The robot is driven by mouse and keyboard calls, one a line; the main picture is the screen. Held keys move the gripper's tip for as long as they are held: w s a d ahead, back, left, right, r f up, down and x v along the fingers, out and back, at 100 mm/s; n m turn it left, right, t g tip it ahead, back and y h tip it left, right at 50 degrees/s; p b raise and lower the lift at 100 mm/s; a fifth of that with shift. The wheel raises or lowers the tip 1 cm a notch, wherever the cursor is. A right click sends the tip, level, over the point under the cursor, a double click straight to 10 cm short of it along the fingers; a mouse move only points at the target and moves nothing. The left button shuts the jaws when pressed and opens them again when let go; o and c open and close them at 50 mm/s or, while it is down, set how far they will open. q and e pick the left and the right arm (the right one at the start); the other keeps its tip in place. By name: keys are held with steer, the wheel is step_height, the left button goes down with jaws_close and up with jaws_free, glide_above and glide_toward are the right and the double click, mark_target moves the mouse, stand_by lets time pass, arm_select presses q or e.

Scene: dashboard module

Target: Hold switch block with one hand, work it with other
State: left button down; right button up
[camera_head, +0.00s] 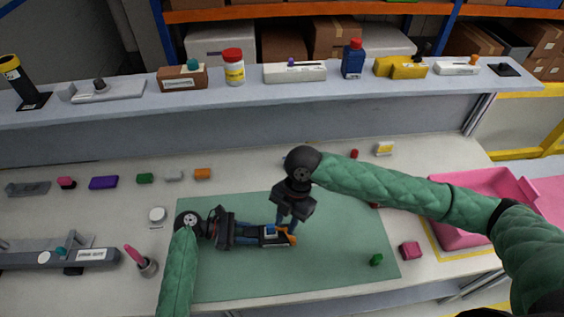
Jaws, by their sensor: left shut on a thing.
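The switch block (270,242), a small dark block with an orange part (291,238) at its right end, is over the green mat (340,245). My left gripper (262,236) comes in from the left and is shut on the block's left portion. I cannot tell whether the block touches the mat. My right gripper (287,224) points down from above at the block's right end, close to the orange part. Its two blue fingers look apart, and contact with the orange part cannot be made out. The fingers partly hide the block.
A pink tray (480,205) stands at the right. A green piece (376,260) and a pink block (410,250) lie near the mat's right side. A shelf (330,95) with bottles and boxes runs behind.

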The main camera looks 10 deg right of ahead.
mark_target(294, 239)
steer(key=shift+o, duration=0.7)
steer(key=shift+s+a+r, duration=0.2)
steer(key=shift+a+r, duration=0.05)
steer(key=shift+r, duration=0.05)
steer(key=d+f+m+t+h, duration=0.1)
steer(key=f+m, duration=0.2)
steer(key=m, duration=0.3)
steer(key=d+f+m, duration=0.1)
steer(key=f+m, duration=0.3)
steer(key=m, duration=0.2)
steer(key=d+f+m+t+h, duration=0.1)
steer(key=f+m, duration=0.3)
steer(key=m, duration=0.2)
steer(key=shift+w+t+h, duration=0.2)
steer(key=shift+t+h, duration=0.1)
steer(key=shift+c, duration=0.3)
jaws_close()
